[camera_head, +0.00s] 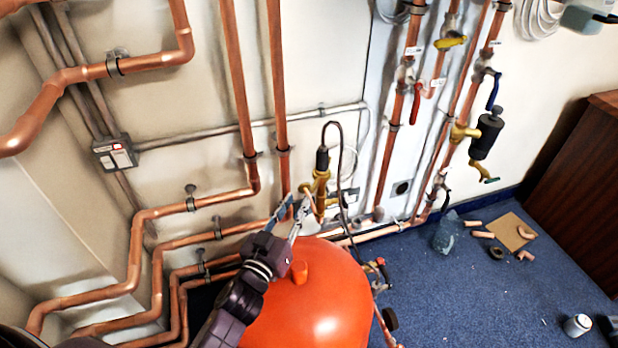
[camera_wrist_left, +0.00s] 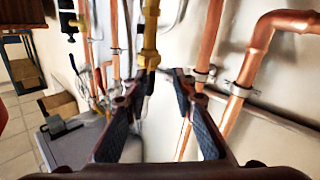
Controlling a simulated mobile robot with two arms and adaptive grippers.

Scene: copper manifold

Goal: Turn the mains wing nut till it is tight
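A brass valve assembly (camera_head: 320,188) with a black cylinder on top stands at the wall, behind the orange tank. I cannot pick out the wing nut for certain in either view. My left gripper (camera_head: 293,209) is just left of the brass assembly, above the tank. In the left wrist view, the two fingers of this gripper (camera_wrist_left: 164,78) stand apart with nothing seen between them. A brass fitting (camera_wrist_left: 149,50) on an upright pipe is beyond the tip of the left-hand finger; I cannot tell whether they touch. My right gripper is in neither view.
The rounded orange tank (camera_head: 318,305) is close below my left gripper. Copper pipes (camera_head: 281,95) run up the wall and bend along the left. Loose pipe pieces (camera_head: 482,234) lie by a brown board (camera_head: 510,232) on the blue carpet. A dark wooden cabinet (camera_head: 575,195) is at right.

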